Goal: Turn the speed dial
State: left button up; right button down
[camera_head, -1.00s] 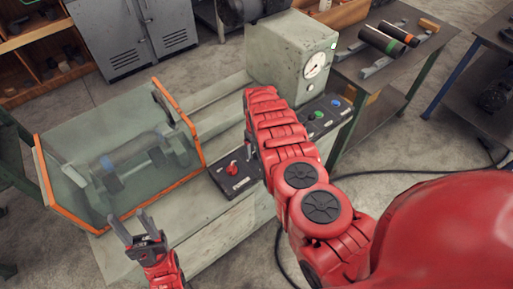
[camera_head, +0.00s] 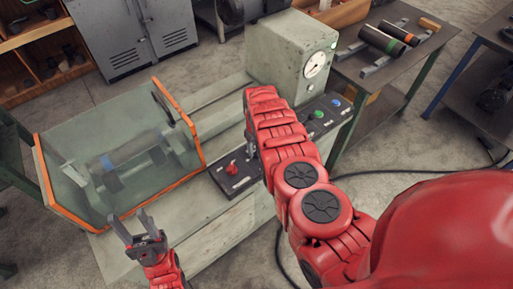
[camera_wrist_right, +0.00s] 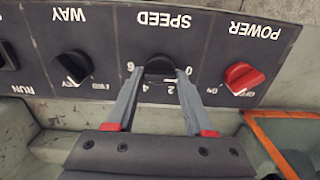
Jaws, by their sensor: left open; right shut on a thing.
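The black speed dial (camera_wrist_right: 159,64) sits on the dark control panel (camera_wrist_right: 110,28) in the right wrist view, under the upside-down word SPEED. Its scale shows 0, 2, 4 and 6; I cannot read its pointer. My right gripper (camera_wrist_right: 159,76) is shut on the dial, one finger on each side. In the head view my right arm hides the dial and most of that gripper. My left gripper (camera_head: 131,225) is open and empty in front of the clear guard.
The red power knob (camera_wrist_right: 243,78) and the black way knob (camera_wrist_right: 72,67) flank the dial. A clear guard with an orange frame (camera_head: 185,180) covers a flanged pipe (camera_head: 135,150). A gauge (camera_head: 315,64) is on the grey-green headstock (camera_head: 285,50). A side table (camera_head: 385,85) stands right.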

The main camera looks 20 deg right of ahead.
jog(key=shift+m, duration=0.3)
jog(key=shift+f+m+b, duration=0.1)
jog(key=shift+m+b, duration=0.65)
jog(key=shift+m, duration=0.25)
jog(key=m+b, duration=0.1)
jog(key=m, duration=0.1)
jog(key=shift+w+m, duration=0.1)
jog(key=shift+m, duration=0.3)
jog(key=m+b, duration=0.1)
jog(key=m, duration=0.1)
jog(key=shift+m, duration=0.3)
jog(key=shift+m+b, duration=0.7)
jog(key=shift+m, duration=1)
jog(key=shift+c, duration=1.4)
grip_release()
jog(key=shift+r, duration=0.25)
